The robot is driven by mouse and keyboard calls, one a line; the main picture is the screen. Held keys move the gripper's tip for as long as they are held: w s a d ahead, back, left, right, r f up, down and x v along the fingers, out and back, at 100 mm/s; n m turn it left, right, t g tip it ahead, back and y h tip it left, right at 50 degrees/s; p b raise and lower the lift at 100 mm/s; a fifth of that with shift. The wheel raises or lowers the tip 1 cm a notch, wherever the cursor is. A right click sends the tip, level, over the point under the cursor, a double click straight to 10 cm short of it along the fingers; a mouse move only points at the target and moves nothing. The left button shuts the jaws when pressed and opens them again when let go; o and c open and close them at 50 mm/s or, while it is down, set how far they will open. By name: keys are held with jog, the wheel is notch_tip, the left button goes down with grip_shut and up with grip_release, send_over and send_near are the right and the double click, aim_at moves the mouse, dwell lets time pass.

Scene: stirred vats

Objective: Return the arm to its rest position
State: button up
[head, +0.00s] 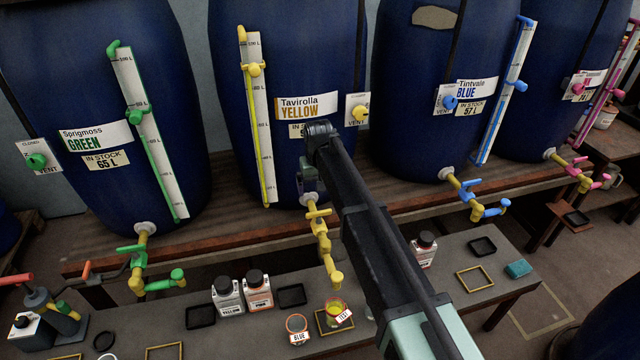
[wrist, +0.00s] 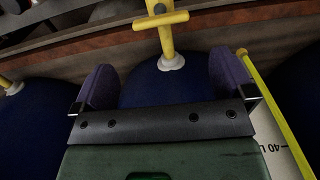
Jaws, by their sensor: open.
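My arm (head: 375,220) reaches from the lower right up to the front of the yellow vat (head: 235,90). My gripper (head: 310,190) hangs at the arm's far end, in front of that vat and just above its yellow tap (head: 318,214); the arm partly hides it. In the wrist view my gripper (wrist: 165,85) is open, with its two purple pads wide apart and nothing between them. The yellow tap (wrist: 165,25) shows upside down beyond the pads there, apart from them.
The green vat (head: 95,100) and the blue vat (head: 420,90) flank the yellow one. The low bench (head: 370,345) below holds a cup marked TEST (head: 335,310), a cup marked BLUE (head: 297,325), white bottles (head: 227,295) and black trays (head: 292,295). A sight gauge (head: 258,130) stands left of my gripper.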

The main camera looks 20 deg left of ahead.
jog(key=shift+s, duration=0.1)
jog(key=s+d+m, duration=0.2)
jog(key=s+d, duration=0.5)
jog(key=d, duration=0.6)
jog(key=s+d+m, duration=0.2)
jog(key=s+d, duration=0.5)
jog(key=d, duration=0.7)
jog(key=s+d+m, duration=0.2)
jog(key=s+d, duration=0.6)
jog(key=d, duration=0.6)
jog(key=shift+d+r+m+p, duration=0.2)
jog(key=shift+r+m+p, duration=0.1)
